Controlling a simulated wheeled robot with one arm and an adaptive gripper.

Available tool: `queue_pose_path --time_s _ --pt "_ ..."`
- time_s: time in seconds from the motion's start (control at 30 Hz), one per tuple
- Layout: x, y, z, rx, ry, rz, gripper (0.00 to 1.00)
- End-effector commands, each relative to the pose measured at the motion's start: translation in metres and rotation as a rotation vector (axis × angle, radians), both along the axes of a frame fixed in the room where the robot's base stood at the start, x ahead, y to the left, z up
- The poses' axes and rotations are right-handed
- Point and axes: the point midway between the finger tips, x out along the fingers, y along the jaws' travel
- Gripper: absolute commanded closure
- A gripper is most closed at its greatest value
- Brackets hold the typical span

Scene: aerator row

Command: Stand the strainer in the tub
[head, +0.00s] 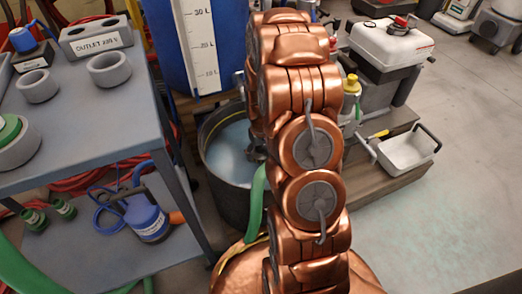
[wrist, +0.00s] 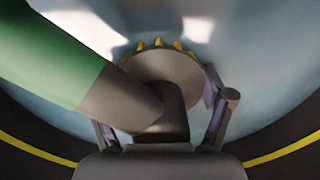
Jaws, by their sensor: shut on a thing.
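The strainer (wrist: 165,68) is a grey round head with yellow teeth along its far edge, joined to a grey elbow and a green hose (wrist: 50,55) in the wrist view. My gripper (wrist: 166,112) is shut on the strainer, one finger at each side. Behind it is the pale blue water of the tub, whose dark wall with a yellow line (wrist: 283,152) curves around below. In the head view the black tub (head: 228,197) stands on the floor, partly hidden by my copper arm. The strainer is hidden there. I cannot tell whether it touches the water.
A grey cart (head: 95,120) with grey rings and an outlet block stands left of the tub. A blue barrel (head: 172,50) with a litre scale is behind it. Wooden steps (head: 385,165) with a white tray (head: 408,148) are at the right. Open floor lies at the front right.

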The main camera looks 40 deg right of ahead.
Motion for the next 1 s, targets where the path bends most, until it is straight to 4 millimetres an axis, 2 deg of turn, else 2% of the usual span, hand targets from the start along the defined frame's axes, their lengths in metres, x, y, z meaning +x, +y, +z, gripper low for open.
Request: queue_pose_path --time_s 1.0 --pt "0.0 0.0 -0.098 0.0 0.001 0.0 0.7"
